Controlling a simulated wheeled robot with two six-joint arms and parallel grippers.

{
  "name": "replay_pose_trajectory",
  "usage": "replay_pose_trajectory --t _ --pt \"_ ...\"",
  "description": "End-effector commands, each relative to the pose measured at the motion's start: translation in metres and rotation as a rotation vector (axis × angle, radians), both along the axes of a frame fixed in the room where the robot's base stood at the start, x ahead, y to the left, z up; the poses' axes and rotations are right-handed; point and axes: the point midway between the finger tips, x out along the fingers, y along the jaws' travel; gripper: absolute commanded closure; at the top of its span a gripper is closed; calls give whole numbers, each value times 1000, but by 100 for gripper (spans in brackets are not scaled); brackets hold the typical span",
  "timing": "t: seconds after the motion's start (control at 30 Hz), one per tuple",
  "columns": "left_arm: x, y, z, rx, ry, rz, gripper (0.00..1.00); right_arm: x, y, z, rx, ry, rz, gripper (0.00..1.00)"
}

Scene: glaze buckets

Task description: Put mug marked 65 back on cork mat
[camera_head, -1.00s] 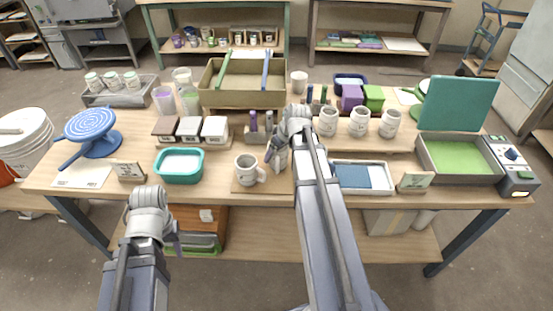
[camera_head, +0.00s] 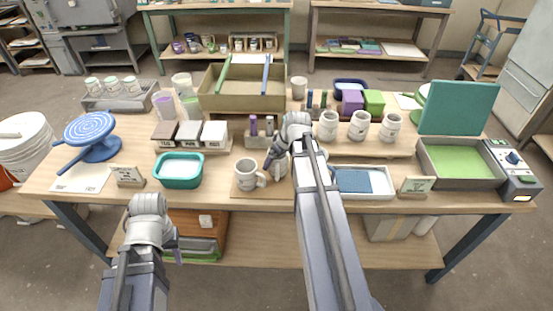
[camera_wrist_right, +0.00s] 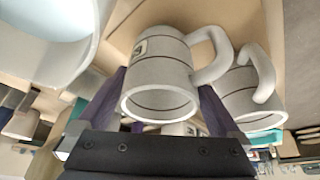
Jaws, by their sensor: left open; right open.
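The cork mat (camera_head: 276,190) lies at the table's front middle. A light grey mug (camera_head: 246,174) stands upright on its left part, handle to the right. A second grey mug (camera_head: 283,165) is at the mat's right part, partly hidden by my right gripper (camera_head: 271,162). In the right wrist view, a grey mug (camera_wrist_right: 160,75) with a small dark-framed label sits between the open purple fingers; the label's number is unreadable. Another mug (camera_wrist_right: 238,93) stands beside it on the right. My left gripper (camera_head: 176,245) is open and empty, low in front of the table.
A teal tub (camera_head: 180,183) and a small sign (camera_head: 128,177) stand left of the mat. A white tray with a blue slab (camera_head: 333,190) is close on the right. Marker holders and several grey mugs (camera_head: 358,126) stand behind.

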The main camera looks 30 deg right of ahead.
Motion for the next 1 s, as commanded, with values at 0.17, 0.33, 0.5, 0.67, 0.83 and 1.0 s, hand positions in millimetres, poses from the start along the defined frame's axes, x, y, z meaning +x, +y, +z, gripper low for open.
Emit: replay_pose_trajectory --t 0.17,0.33,0.5,0.67,0.83,1.0 --pt "0 0 16 0 0 0 53 -5 -1 16 0 0 -1 0" --pt "0 0 38 0 0 0 53 -13 -3 38 1 0 -2 0" --pt "0 0 64 0 0 0 53 -23 -5 64 0 0 -1 0" --pt "0 0 89 0 0 0 53 -33 -7 89 1 -1 -1 0" --pt "0 0 108 0 0 0 53 -42 -10 108 1 -1 -1 0" --pt "0 0 113 0 0 0 53 -45 -11 113 0 0 0 0"
